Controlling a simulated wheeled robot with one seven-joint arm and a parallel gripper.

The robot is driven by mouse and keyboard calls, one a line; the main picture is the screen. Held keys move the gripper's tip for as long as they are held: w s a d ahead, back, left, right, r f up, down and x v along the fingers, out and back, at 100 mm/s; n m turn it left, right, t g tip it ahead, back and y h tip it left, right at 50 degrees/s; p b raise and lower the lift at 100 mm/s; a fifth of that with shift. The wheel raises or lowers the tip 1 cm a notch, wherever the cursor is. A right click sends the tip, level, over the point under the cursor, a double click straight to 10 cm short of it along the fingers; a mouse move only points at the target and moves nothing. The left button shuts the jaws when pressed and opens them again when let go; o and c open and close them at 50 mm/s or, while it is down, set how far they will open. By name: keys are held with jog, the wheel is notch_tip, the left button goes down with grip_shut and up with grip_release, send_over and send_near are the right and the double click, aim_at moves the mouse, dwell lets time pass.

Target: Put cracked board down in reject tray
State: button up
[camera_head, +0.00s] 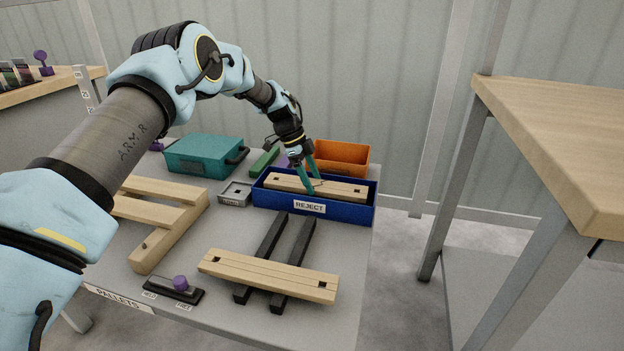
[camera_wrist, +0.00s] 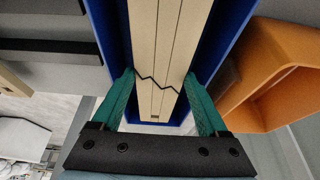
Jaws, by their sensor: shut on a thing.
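The cracked board (camera_head: 345,188) is a pale wooden plank with lengthwise grooves. It lies lengthwise within the walls of the blue reject tray (camera_head: 352,211); whether it touches the tray's floor I cannot tell. My gripper (camera_head: 312,187) points down into the tray with its green fingers on either side of the board, shut on it near its middle. In the wrist view the board (camera_wrist: 158,40) shows a dark zigzag crack across it between the fingers. The blue tray walls (camera_wrist: 233,30) run along both sides of it.
An orange bin (camera_head: 352,155) stands right behind the tray. A teal case (camera_head: 203,156), a small grey box (camera_head: 234,194) and a wooden pallet (camera_head: 165,230) are to the left. Another board (camera_head: 268,275) lies across two dark bars in front. A wooden-topped table (camera_head: 570,130) stands at right.

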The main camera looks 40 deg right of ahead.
jog(key=shift+f+b, duration=1.3)
jog(key=shift+f, duration=1)
jog(key=o, duration=1.5)
jog(key=shift+c, duration=0.2)
jog(key=v, duration=1)
jog(key=shift+r+p, duration=0.15)
jog(key=shift+p, duration=0.25)
jog(key=shift+w+r, duration=0.15)
jog(key=shift+r, duration=0.1)
